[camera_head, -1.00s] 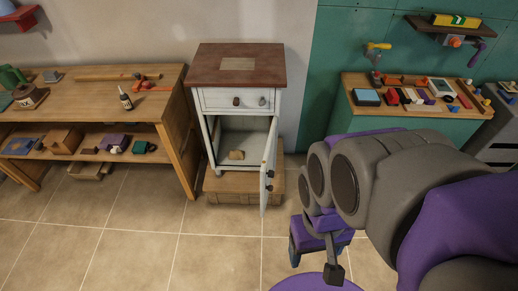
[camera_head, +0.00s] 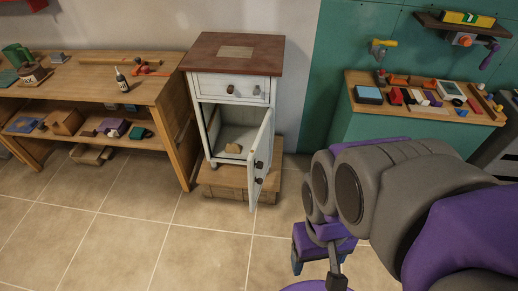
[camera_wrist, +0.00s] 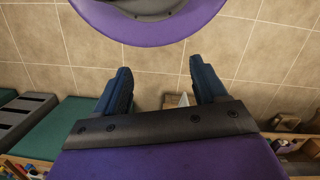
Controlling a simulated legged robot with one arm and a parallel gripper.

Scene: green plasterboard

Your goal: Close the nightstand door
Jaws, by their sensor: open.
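The white nightstand (camera_head: 236,87) with a brown top stands against the wall in the head view. Its door (camera_head: 259,160) is hinged on the right and swung wide open toward me, with dark knobs on it. The drawer above is shut. My gripper (camera_head: 316,273) is low in the head view, to the right of and nearer than the door, apart from it. In the wrist view my gripper (camera_wrist: 160,85) has its two dark blue fingers spread with nothing between them.
The nightstand stands on a low wooden platform (camera_head: 222,190). A wooden workbench (camera_head: 165,95) with tools is close on its left. A green cabinet (camera_head: 385,125) with a cluttered top is to the right. Tiled floor (camera_head: 120,220) in front is clear.

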